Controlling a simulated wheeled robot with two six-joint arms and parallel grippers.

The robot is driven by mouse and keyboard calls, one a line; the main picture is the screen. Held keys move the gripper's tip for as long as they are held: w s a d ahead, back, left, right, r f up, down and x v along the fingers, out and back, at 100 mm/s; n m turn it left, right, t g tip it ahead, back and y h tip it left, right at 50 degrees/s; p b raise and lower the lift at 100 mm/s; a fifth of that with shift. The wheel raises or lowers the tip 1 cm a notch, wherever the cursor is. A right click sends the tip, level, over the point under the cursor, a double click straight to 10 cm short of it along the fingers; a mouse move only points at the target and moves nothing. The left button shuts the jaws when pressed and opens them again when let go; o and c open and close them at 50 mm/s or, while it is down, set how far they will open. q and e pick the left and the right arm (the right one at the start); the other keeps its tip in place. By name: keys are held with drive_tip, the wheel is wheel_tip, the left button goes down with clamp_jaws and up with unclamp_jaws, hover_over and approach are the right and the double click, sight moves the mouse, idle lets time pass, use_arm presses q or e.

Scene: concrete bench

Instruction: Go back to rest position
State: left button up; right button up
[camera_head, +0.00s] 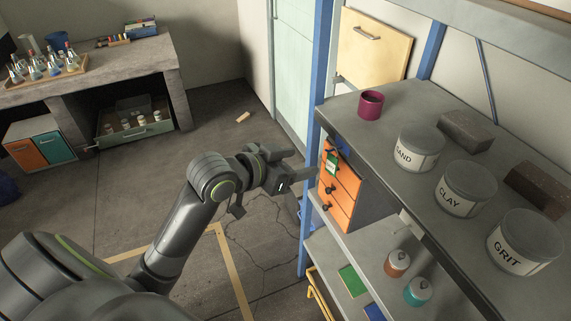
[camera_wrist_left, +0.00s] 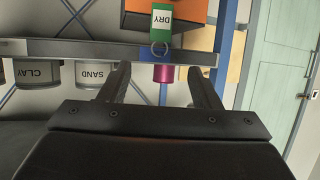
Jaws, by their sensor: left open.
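My left gripper (camera_head: 299,163) is open and reaches toward the front of the orange drawer unit (camera_head: 343,194) under the bench. In the left wrist view the fingers of my left gripper (camera_wrist_left: 160,90) stand apart with nothing between their tips. A green tag (camera_head: 331,164) hangs at the top of the drawer unit, just beyond the fingers. My right gripper is not in view.
The bench (camera_head: 372,137) carries a magenta cup (camera_head: 371,105), labelled jars such as SAND (camera_head: 419,150), and dark blocks. A blue post (camera_head: 318,75) stands close to my left gripper. A lower shelf holds bottles (camera_head: 397,263). Open floor (camera_head: 110,205) lies to the left.

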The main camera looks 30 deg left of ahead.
use_arm(q)
drive_tip(key=w+a+f+n+g+y, duration=0.1)
drive_tip(key=a+f+n+y, duration=0.1)
drive_tip(key=a+f, duration=0.5)
drive_tip(key=w+a+f+n+g+y, duration=0.1)
drive_tip(key=w+a+f+n+y, duration=0.1)
drive_tip(key=f, duration=0.9)
drive_tip(key=s+a+f+n+g+y, duration=0.1)
drive_tip(key=s+a+f+g, duration=0.2)
drive_tip(key=f, duration=0.7)
drive_tip(key=s+a+f+n+y, duration=0.15)
drive_tip(key=s+f, duration=0.35)
drive_tip(key=f, duration=0.6)
drive_tip(key=s+f+g, duration=0.3)
drive_tip(key=s+f, duration=1)
drive_tip(key=s+d+f+g, duration=0.1)
drive_tip(key=s+f, duration=0.2)
drive_tip(key=s, duration=0.4)
drive_tip(key=s+d+f+m+g, duration=0.1)
drive_tip(key=s+d+f, duration=0.1)
drive_tip(key=s, duration=0.6)
drive_tip(key=s+d+f+g, duration=0.1)
drive_tip(key=s+f, duration=0.4)
drive_tip(key=s, duration=0.3)
drive_tip(key=shift+s+d, duration=0.25)
drive_tip(key=shift+d, duration=0.1)
